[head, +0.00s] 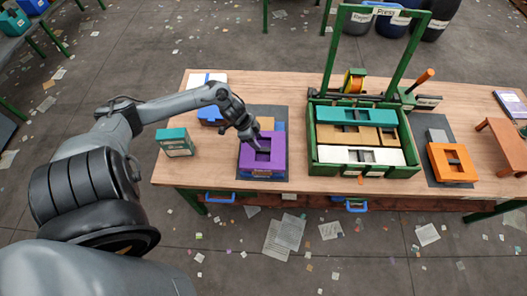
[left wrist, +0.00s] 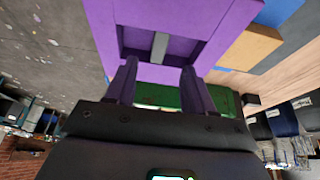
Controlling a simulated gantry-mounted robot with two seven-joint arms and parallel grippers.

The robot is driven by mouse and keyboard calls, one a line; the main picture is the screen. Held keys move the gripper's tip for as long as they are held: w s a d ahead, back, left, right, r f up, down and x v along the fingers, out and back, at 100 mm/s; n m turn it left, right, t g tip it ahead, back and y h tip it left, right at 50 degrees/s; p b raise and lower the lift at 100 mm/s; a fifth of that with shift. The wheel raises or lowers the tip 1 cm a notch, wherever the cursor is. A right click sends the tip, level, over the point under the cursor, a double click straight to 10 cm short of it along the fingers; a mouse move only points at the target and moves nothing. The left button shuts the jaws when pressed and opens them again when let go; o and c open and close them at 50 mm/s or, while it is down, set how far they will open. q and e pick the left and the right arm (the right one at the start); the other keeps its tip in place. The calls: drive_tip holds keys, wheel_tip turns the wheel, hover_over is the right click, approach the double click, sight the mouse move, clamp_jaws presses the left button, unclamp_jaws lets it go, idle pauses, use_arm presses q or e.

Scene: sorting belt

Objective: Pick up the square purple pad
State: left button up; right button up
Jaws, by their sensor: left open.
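The square purple pad (head: 276,162) lies on a dark mat at the front of the table, on top of other pieces. It has a square recess with a grey bar across it. My left gripper (head: 253,146) is open at the pad's back left part. In the left wrist view the purple pad (left wrist: 215,18) fills the upper middle, and the gripper's fingertips (left wrist: 157,68) are spread at its edge. I cannot tell whether they touch it. My right gripper is not in view.
A green press crate (head: 313,150) with teal, tan and white pads stands right of the purple pad. An orange pad (head: 463,162) lies further right. A teal-topped box (head: 175,144) stands to the left. A blue piece (head: 210,116) and tan and blue pieces are behind.

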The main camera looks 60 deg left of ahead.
sight(263, 149)
use_arm(q)
drive_tip(key=shift+s+b+x, duration=0.15)
drive_tip(key=shift+b+x, duration=0.1)
drive_tip(key=shift+x, duration=1.45)
drive_tip(key=shift+s+b+x, duration=0.1)
drive_tip(key=shift+b+x, duration=0.15)
drive_tip(key=shift+x, duration=1.45)
drive_tip(key=shift+f, duration=0.15)
clamp_jaws()
